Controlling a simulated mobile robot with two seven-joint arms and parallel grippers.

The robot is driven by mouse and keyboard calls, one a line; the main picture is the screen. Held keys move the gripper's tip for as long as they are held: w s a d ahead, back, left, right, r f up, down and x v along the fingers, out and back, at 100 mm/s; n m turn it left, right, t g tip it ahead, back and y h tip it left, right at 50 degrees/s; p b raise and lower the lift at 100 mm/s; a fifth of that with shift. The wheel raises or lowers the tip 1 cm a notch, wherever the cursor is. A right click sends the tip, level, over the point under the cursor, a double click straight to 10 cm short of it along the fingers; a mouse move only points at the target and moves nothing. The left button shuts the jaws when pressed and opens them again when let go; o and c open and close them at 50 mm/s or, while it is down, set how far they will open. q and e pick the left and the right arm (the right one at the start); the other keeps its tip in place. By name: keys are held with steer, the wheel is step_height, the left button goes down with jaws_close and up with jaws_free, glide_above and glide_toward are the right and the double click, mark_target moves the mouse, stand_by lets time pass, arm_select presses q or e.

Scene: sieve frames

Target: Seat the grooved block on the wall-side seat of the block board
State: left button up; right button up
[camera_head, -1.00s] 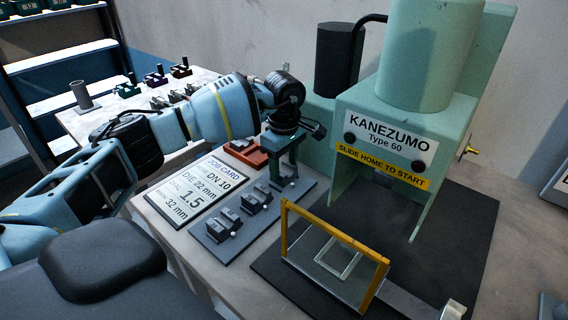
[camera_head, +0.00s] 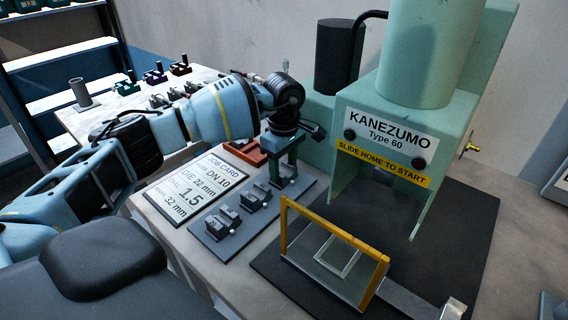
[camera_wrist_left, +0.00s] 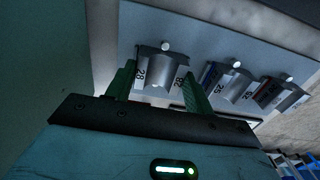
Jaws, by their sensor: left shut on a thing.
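The block board (camera_head: 216,245) is a grey plate on the table, left of the press. My left gripper (camera_head: 284,173) points down over its far, wall-side end. In the left wrist view, its green fingers are shut on the grooved block (camera_wrist_left: 163,72), which is marked 28. The block lies at the board's end seat; whether it rests fully down cannot be told. Two more grooved blocks stand on the board, a middle one (camera_head: 255,198) and a near one (camera_head: 222,222). In the head view, the fingers largely hide the held block. My right gripper is not in view.
The green press (camera_head: 385,125) stands close on the right, with a yellow-edged clear guard (camera_head: 336,255) in front. A job card (camera_head: 192,185) lies left of the board. An orange-red holder (camera_head: 246,152) stands behind the card, near my gripper.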

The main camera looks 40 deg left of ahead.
arm_select(q)
steer(key=o, duration=1.3)
steer(key=shift+o, duration=0.7)
step_height(320, 180, up, 8)
steer(key=shift+f, duration=0.1)
